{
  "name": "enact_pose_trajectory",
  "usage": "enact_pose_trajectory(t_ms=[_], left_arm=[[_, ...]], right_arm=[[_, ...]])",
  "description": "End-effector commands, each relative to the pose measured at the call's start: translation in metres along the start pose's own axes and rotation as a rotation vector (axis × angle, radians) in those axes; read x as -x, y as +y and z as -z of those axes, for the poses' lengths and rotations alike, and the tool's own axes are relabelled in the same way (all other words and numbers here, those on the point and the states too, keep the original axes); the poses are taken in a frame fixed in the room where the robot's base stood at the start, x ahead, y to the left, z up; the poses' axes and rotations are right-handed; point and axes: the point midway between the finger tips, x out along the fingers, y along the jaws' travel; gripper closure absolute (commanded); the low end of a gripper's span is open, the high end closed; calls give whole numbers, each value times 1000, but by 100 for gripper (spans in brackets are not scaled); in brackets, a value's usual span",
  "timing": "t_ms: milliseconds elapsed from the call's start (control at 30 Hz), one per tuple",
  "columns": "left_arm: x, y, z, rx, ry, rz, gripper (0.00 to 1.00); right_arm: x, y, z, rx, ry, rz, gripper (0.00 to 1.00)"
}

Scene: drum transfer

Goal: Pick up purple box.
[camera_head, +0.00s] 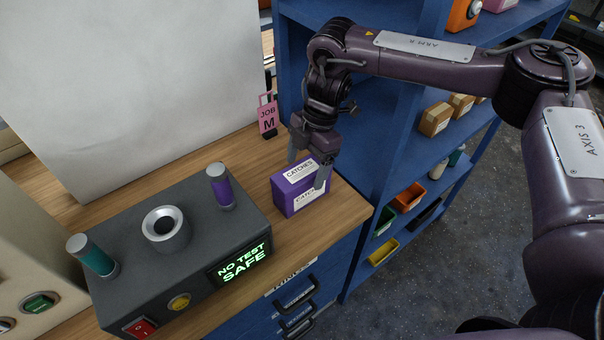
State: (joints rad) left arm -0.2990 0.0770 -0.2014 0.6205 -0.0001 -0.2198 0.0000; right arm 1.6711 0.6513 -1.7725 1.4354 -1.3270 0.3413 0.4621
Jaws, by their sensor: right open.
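The purple box (286,197) stands on the wooden bench top near its right end, with white labels reading "CATCHES" on its top and front. My right gripper (307,172) reaches down over the box from above, with its fingers apart. One finger is at the back left of the box and the other comes down at its right front side. I cannot tell whether either finger touches the box. My left gripper is not in view.
A pink "JOB M" tag (268,117) is behind. Blue shelving (385,130) rises close on the right.

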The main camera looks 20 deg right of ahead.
Motion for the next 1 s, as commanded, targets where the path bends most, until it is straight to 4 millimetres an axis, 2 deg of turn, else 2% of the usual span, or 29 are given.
enact_pose_trajectory(t_ms=[167, 267, 400, 700, 1000], left_arm=[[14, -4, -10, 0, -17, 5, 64], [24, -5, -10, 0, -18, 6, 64], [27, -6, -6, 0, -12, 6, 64], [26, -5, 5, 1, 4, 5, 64], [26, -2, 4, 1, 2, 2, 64]], right_arm=[[-18, -1, 1, 1, 1, 3, 22], [-34, -1, 0, 1, 1, 3, 22], [-53, 0, 0, 2, 2, 1, 22], [-59, 0, -1, 2, 3, -3, 23], [-58, 0, -1, 2, 3, -3, 62]])
